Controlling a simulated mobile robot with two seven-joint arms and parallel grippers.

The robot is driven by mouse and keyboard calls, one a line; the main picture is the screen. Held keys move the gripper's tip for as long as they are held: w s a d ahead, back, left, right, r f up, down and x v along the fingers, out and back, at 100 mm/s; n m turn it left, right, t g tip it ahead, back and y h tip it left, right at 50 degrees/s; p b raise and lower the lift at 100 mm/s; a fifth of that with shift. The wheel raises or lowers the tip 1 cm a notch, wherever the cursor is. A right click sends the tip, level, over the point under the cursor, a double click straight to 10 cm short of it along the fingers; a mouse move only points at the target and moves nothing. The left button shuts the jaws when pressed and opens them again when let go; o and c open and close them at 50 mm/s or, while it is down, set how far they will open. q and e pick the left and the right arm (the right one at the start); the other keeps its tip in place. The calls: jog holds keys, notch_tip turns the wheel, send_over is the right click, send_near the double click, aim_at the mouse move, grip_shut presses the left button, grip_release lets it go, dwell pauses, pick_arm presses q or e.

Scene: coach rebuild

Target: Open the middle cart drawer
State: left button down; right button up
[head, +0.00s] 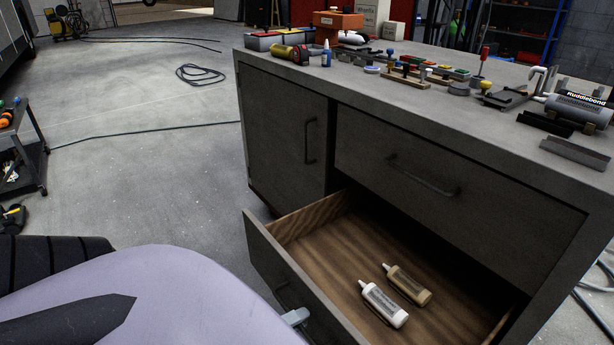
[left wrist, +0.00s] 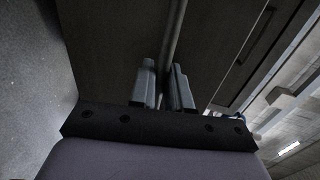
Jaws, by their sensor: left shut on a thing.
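A dark grey cart (head: 285,130) stands at the right in the head view. Its drawer (head: 268,245), under a closed upper drawer (head: 440,175), is pulled well out and shows a wooden inside. Two small bottles, one white (head: 384,304) and one tan (head: 408,284), lie in it. My left gripper (head: 297,317) is at the front of this open drawer, mostly hidden by my arm. In the left wrist view its two fingers (left wrist: 166,85) are shut on the drawer's bar handle (left wrist: 174,35). My right gripper is not in view.
The cart top (head: 420,110) carries tools, bottles, small parts and a grey cylinder (head: 580,108). A closed door (head: 285,130) is left of the drawers. A small tool trolley (head: 35,155) stands at the far left.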

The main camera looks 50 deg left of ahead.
pick_arm(q)
jog(key=shift+v, duration=0.95)
jog(key=shift+a+f, duration=0.1)
jog(key=shift+f, duration=0.1)
jog(key=c, duration=1.3)
grip_release()
jog(key=p+v, duration=0.1)
jog(key=v, duration=0.6)
jog(key=shift+s, duration=0.1)
jog(key=shift+s, duration=0.1)
